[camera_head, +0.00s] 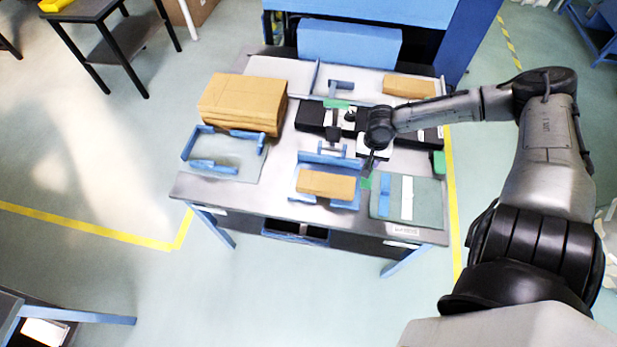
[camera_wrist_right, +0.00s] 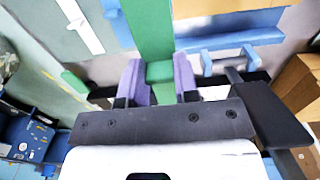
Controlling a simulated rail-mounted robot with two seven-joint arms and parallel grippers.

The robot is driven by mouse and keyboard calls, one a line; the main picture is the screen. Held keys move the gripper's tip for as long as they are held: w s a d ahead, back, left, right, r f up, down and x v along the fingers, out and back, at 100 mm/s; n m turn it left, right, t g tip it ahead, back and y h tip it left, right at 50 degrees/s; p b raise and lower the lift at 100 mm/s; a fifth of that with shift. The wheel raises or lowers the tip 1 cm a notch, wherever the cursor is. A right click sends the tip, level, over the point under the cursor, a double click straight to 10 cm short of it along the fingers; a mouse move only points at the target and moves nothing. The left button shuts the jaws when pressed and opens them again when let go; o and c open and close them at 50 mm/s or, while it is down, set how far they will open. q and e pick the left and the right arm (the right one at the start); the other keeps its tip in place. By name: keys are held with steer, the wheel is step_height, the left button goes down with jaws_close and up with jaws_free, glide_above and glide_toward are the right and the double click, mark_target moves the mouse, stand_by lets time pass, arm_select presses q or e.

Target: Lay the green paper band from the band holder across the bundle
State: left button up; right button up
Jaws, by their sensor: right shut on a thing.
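The bundle (camera_head: 326,184) is a flat brown block lying in a blue cradle (camera_head: 345,205) near the table's front edge. My right gripper (camera_head: 370,165) is just right of the bundle and shut on the green paper band (camera_head: 366,183). In the right wrist view, the band (camera_wrist_right: 150,28) runs between the purple fingers (camera_wrist_right: 160,80) and extends away as a long strip. The band appears beside the bundle, not across it. A green piece (camera_head: 338,103) also shows at the black units behind; I cannot tell which part is the band holder. My left gripper is out of view.
A tall brown stack (camera_head: 240,102) stands at the left, behind a grey plate with blue stops (camera_head: 214,166). A green-grey mat (camera_head: 428,197) with a blue bar and white strip (camera_head: 407,197) lies at the right. A green block (camera_head: 438,162) sits at the right edge.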

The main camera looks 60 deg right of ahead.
steer(key=shift+w, duration=0.35)
steer(key=shift+w+a+f+b, duration=0.2)
steer(key=shift+w+f+b, duration=0.1)
steer(key=shift+b, duration=0.1)
step_height(320, 180, down, 2)
steer(key=w+a+b, duration=0.2)
steer(key=w+b, duration=0.1)
glide_above(326, 182)
step_height(326, 182, down, 4)
steer(key=shift+f+b, duration=0.15)
steer(key=shift+b, duration=0.3)
steer(key=shift+f+b, duration=0.5)
steer(key=shift+f, duration=1.5)
steer(key=shift+f, duration=0.15)
steer(key=o, duration=0.9)
